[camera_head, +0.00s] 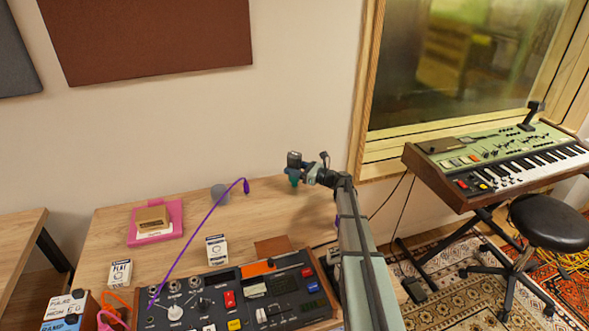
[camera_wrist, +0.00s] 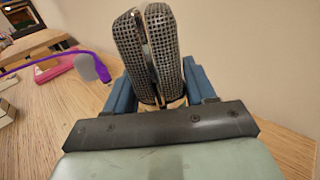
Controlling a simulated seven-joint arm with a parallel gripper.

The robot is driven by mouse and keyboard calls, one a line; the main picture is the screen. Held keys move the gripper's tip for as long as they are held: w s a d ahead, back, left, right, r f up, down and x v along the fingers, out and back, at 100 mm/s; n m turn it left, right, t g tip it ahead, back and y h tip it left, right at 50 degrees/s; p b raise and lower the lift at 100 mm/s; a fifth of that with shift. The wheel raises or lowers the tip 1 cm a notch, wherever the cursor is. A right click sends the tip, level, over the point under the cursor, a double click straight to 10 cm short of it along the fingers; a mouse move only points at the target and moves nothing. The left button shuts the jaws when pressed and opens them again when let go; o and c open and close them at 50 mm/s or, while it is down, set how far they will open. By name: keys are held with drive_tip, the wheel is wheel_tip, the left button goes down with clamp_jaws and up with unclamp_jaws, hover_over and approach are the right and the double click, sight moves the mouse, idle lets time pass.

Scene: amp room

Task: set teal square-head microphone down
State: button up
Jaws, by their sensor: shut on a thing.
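The microphone's dark mesh head (camera_head: 294,159) shows above the wooden desk near the wall in the head view. In the wrist view, the mesh head (camera_wrist: 147,45) stands up between the blue fingers, with a pale band at its base. A teal part (camera_head: 293,178) shows just below the head in the head view. My gripper (camera_head: 302,172) is shut on the microphone; the blue fingers press in from both sides in the wrist view (camera_wrist: 160,92). The microphone's lower end is hidden in the wrist view, and I cannot tell whether it touches the desk.
The wooden desk (camera_head: 110,243) has bare room left of and below the gripper. A grey rounded object (camera_head: 219,193) and a purple cable (camera_head: 205,222) are left of it. A control console (camera_head: 245,300) fills the front; a keyboard (camera_head: 500,160) stands right.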

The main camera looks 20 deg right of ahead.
drive_tip(key=o, duration=1.4)
drive_tip(key=shift+f, duration=0.1)
drive_tip(key=shift+s+d, duration=0.1)
drive_tip(key=shift+s, duration=0.05)
drive_tip(key=v, duration=1.1)
drive_tip(key=shift+s+d, duration=0.2)
drive_tip(key=shift+d, duration=0.1)
